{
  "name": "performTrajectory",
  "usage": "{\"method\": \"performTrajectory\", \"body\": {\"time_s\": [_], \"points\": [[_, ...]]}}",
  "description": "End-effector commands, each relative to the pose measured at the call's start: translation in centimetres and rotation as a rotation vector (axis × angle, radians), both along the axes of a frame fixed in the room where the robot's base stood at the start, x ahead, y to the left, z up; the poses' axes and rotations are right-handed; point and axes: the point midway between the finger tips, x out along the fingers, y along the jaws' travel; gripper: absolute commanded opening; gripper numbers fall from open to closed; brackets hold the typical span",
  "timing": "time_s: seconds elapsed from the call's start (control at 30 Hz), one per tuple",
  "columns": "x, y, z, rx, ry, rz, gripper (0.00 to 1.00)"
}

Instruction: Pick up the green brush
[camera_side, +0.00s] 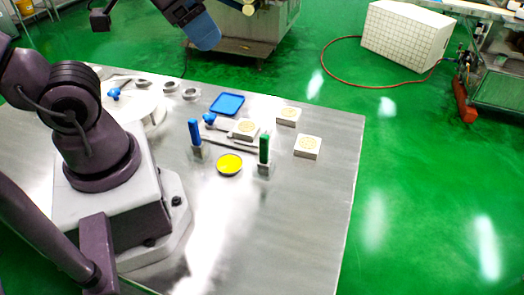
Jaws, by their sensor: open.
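The green brush (264,147) stands upright, handle up, on the right part of the steel table; its lower end sits in a small clear holder (264,168), and its bristles cannot be made out. My gripper (201,30) shows only in part at the top edge as a dark body with a blue end. It is open, high above and apart from the brush, with nothing seen in it. Its upper part is cut off by the frame.
A similar blue brush (195,132) stands upright to the left. A yellow dish (229,164) lies between them, nearer the camera. Patterned white blocks (308,147), a blue tray (227,104) and metal tools lie around. The steel table's (310,215) near right area is clear.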

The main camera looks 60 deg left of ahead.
Motion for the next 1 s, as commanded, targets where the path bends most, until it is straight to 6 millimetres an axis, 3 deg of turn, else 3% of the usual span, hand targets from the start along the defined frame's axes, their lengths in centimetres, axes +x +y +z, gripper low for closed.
{"method": "performTrajectory", "body": {"time_s": [0.37, 0.47, 0.73, 0.87, 1.0], "points": [[0.0, 0.0, 0.0, 0.0, 0.0, 0.0, 0.64], [0.0, 0.0, 0.0, 0.0, 0.0, 0.0, 0.52], [0.0, 0.1, -0.1, 0.0, 0.005, 0.004, 0.52], [0.5, 0.1, -1.4, 0.006, 0.074, 0.009, 0.52], [2.2, 0.1, -3.8, 0.05, 0.215, -0.023, 0.52]]}}
